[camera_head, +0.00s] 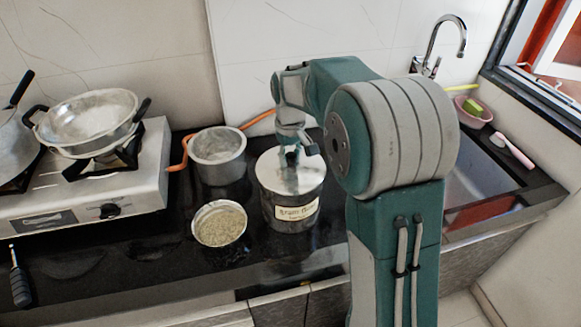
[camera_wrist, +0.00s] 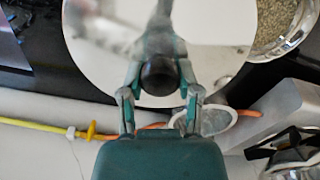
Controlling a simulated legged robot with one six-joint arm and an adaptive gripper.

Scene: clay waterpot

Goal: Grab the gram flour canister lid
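The gram flour canister (camera_head: 291,212) is a metal cylinder with a cream label. It stands upright on the dark counter. Its shiny round lid (camera_head: 268,172) is on top, and fills the upper middle of the wrist view (camera_wrist: 95,40). The lid's dark round knob (camera_head: 292,157) is at its centre, and shows as a black disc in the wrist view (camera_wrist: 159,75). My gripper (camera_head: 297,146) is directly over the lid. Its two fingers lie on either side of the knob in the wrist view (camera_wrist: 160,82). I cannot tell whether they touch it.
A bowl of grain (camera_head: 219,225) sits close left of the canister. A grey pot (camera_head: 217,155) stands behind the bowl. An orange hose (camera_head: 258,119) runs behind. A stove (camera_head: 140,180) with a pan is at left; the sink (camera_head: 470,185) is at right.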

